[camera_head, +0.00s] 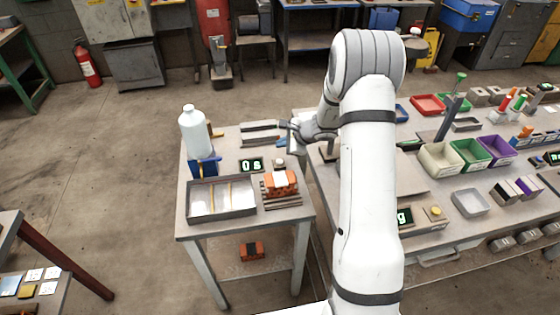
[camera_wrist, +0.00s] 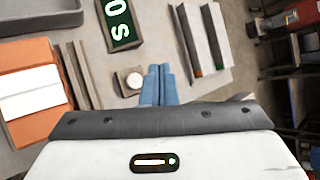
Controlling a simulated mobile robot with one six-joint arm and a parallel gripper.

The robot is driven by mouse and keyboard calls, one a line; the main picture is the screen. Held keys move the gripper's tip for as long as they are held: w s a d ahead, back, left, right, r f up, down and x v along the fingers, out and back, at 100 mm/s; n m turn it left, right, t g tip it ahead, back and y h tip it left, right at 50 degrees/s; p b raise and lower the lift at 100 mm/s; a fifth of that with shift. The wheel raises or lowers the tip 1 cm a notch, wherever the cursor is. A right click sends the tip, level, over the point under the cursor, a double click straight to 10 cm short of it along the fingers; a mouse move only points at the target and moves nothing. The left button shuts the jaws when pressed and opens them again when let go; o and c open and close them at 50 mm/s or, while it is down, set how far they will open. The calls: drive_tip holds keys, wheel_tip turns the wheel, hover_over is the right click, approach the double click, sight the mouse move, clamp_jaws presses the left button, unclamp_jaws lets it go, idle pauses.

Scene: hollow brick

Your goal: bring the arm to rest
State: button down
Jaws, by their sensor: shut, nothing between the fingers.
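My arm reaches out over the gap between a small table (camera_head: 228,150) and a long workbench, with its wrist bent toward the small table. My gripper (camera_wrist: 158,72) shows in the wrist view as two blue fingers close together, with nothing between them. In the head view my gripper (camera_head: 288,124) is small, near the far right corner of the small table. An orange hollow brick (camera_head: 281,184) rests on the small table, nearer the front; it also shows at the left of the wrist view (camera_wrist: 40,117), apart from the fingers.
Around the brick are a grey metal tray (camera_head: 220,214), a white bottle (camera_head: 194,132), a display (camera_head: 251,165) and a small round button (camera_wrist: 132,79). Metal bars (camera_head: 260,134) lie at the back. The workbench at right holds coloured bins (camera_head: 466,153). Floor at left is mostly open.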

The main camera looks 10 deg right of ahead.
drive_tip(key=shift+r, duration=0.1)
drive_tip(key=s+a+r+n+g, duration=0.1)
drive_tip(key=s+a+r+n, duration=0.2)
drive_tip(key=s+r+n, duration=0.35)
drive_tip(key=s+a+r+n+g, duration=0.2)
drive_tip(key=s+a+r+n, duration=0.1)
drive_tip(key=s+r, duration=0.55)
drive_tip(key=s+d+r+n+h, duration=0.1)
drive_tip(key=s+r+n+h, duration=0.1)
drive_tip(key=s, duration=0.5)
drive_tip(key=s+d+r+n+h, duration=0.2)
drive_tip(key=s+n, duration=0.2)
drive_tip(key=s, duration=0.4)
drive_tip(key=s+d+r+n+h, duration=0.2)
drive_tip(key=s+n, duration=0.1)
drive_tip(key=s, duration=0.4)
drive_tip(key=shift+s+d+r+g, duration=0.25)
drive_tip(key=shift+s+r+g, duration=0.05)
drive_tip(key=shift+s, duration=0.05)
